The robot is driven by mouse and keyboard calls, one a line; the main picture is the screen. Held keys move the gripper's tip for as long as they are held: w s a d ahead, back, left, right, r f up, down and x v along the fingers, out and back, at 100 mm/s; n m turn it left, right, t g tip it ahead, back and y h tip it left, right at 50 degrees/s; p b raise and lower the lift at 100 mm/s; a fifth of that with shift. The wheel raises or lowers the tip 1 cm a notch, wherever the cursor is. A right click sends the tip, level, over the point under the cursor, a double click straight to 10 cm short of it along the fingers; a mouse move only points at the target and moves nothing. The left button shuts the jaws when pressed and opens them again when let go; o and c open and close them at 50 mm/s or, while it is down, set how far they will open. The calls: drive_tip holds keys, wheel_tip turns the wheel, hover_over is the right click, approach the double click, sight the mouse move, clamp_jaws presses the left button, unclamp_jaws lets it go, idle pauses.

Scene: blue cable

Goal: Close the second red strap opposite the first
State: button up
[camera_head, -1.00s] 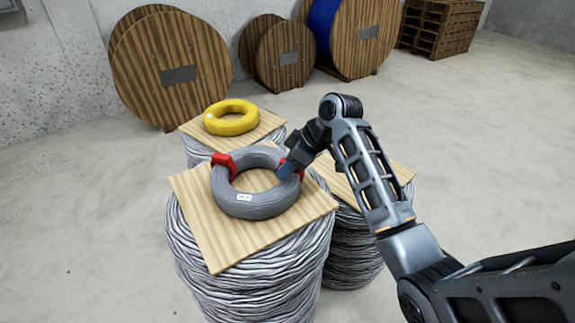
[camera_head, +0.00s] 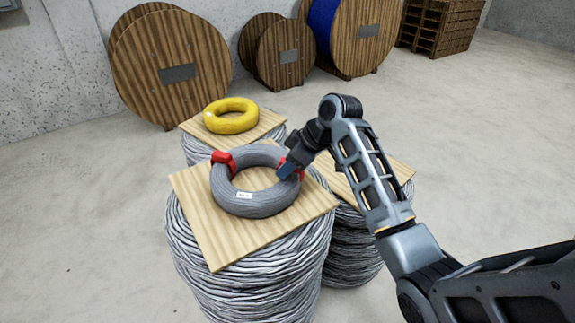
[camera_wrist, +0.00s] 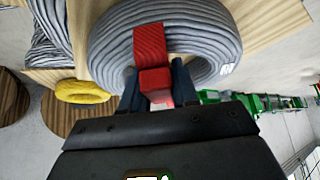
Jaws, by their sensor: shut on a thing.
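A grey cable coil (camera_head: 245,203) lies on a square wooden board (camera_head: 195,220) on top of a wrapped stack. The first red strap (camera_head: 223,163) is around the coil's left side in the head view. The second red strap (camera_wrist: 150,43) is on the opposite side, and a bit of it shows in the head view beside my gripper (camera_head: 287,171). In the wrist view my gripper (camera_wrist: 158,92) has its two fingers on either side of the strap's red end block, shut on it. Whether the strap's ends meet under the coil is hidden.
A yellow coil (camera_head: 231,115) lies on another board behind. A third board (camera_head: 345,185) on a wrapped stack is to the right, under my arm. Wooden cable reels (camera_head: 170,75) stand along the back wall. The floor on the right is clear.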

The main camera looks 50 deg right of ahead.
drive_tip(key=o, duration=0.7)
drive_tip(key=shift+o, duration=0.2)
drive_tip(key=o, duration=0.5)
drive_tip(key=shift+r, duration=3.5)
